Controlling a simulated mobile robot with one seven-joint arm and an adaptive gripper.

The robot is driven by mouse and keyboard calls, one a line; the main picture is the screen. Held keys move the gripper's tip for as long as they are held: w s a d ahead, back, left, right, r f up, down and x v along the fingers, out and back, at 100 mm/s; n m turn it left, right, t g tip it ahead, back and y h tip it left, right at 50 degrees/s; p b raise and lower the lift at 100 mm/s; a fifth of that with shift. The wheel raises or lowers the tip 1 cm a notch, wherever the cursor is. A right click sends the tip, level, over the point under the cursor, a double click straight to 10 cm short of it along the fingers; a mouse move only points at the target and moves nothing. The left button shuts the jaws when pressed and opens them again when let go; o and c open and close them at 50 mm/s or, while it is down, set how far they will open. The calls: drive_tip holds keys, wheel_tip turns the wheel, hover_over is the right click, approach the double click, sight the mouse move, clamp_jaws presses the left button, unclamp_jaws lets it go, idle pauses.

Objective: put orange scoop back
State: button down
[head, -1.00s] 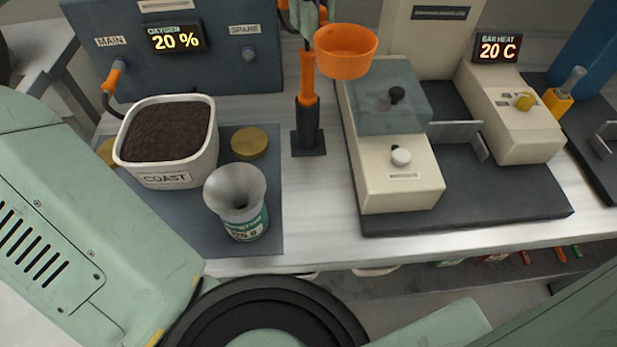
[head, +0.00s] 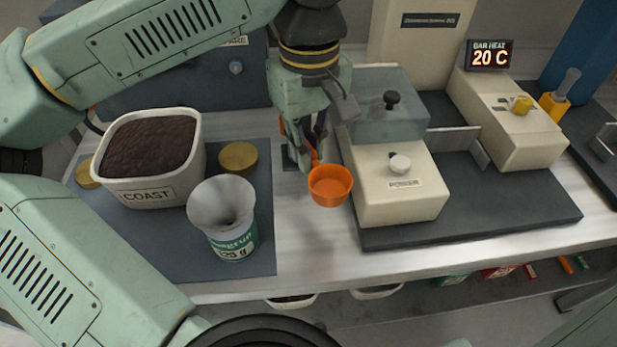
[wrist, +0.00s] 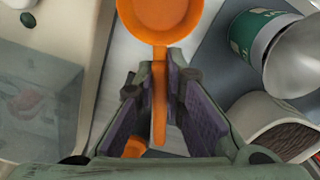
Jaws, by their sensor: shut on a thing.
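The orange scoop (head: 331,186) is in my gripper (head: 310,152), over the steel bench just left of the cream POWDER machine. In the wrist view, the jaws (wrist: 160,100) are shut on the scoop's straight orange handle (wrist: 159,75), and its cup (wrist: 160,14) extends beyond them at the top of the picture. In the head view, the gripper hides most of the handle and the black stand behind it. A second orange piece (wrist: 135,148) shows low between the jaws in the wrist view; I cannot tell what it is.
The COAST tub (head: 151,190) of dark material and a green-labelled jar (head: 234,244) with a grey funnel (head: 222,202) stand on the left mat. The POWDER machine (head: 395,196) is close at right. Bench front is clear.

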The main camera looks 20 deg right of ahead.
wheel_tip(320, 180, down, 8)
drive_tip(key=shift+r+p, duration=0.2)
drive_tip(key=shift+p, duration=0.1)
drive_tip(key=shift+f, duration=0.1)
drive_tip(key=shift+f+b, duration=0.15)
drive_tip(key=shift+b, duration=0.15)
drive_tip(key=c, duration=2.1)
unclamp_jaws()
drive_tip(key=shift+c, duration=0.2)
drive_tip(key=o, duration=0.5)
drive_tip(key=shift+c, duration=0.2)
drive_tip(key=shift+r, duration=0.55)
wheel_tip(320, 180, up, 12)
drive_tip(key=shift+f+b, duration=0.25)
drive_tip(key=shift+b, duration=0.2)
